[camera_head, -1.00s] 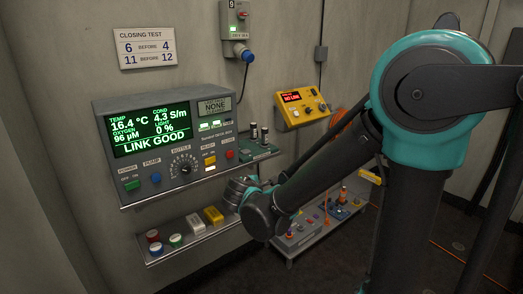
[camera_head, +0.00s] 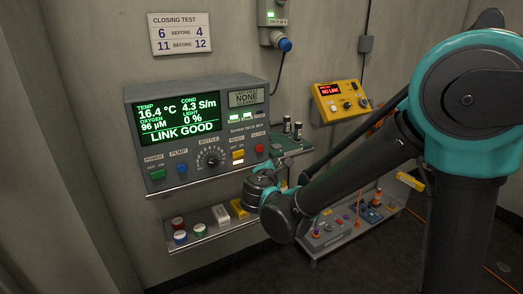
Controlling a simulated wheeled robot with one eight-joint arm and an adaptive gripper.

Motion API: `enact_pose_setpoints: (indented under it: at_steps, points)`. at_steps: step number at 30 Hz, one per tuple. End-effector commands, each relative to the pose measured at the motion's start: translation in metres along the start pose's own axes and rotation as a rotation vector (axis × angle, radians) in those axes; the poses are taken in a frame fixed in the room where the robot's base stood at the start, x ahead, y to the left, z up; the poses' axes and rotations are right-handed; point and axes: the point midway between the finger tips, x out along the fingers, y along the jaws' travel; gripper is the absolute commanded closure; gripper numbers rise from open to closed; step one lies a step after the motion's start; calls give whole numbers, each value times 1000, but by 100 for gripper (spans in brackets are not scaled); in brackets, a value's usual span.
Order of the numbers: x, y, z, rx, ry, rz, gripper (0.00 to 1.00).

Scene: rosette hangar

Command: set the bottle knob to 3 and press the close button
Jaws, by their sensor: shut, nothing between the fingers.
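The control panel (camera_head: 215,181) is a grey box on the wall. The bottle knob (camera_head: 212,157) is a black dial with a numbered scale. Its pointer is too small to read. The close button (camera_head: 260,148) is red, at the right end of the control row. My gripper (camera_head: 266,165) is shut and empty, small in view, in front of the panel's lower right, just below the red button. Whether it touches the panel cannot be told.
Green power (camera_head: 157,174) and blue pump (camera_head: 182,169) controls and a yellow button (camera_head: 238,155) share the panel. A shelf (camera_head: 210,235) below holds coloured caps and blocks. A yellow box (camera_head: 341,101) reads NO LINK. A sign (camera_head: 181,35) hangs above. A low bench (camera_head: 345,235) stands right.

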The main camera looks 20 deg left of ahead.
Motion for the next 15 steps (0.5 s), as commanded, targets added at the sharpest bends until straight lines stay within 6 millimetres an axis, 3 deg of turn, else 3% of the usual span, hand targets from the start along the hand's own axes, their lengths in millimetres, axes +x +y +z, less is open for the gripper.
enact_pose_setpoints:
  at_steps: [15]
  points:
    - [43, 30, -30, 1, 0, -1, 100]
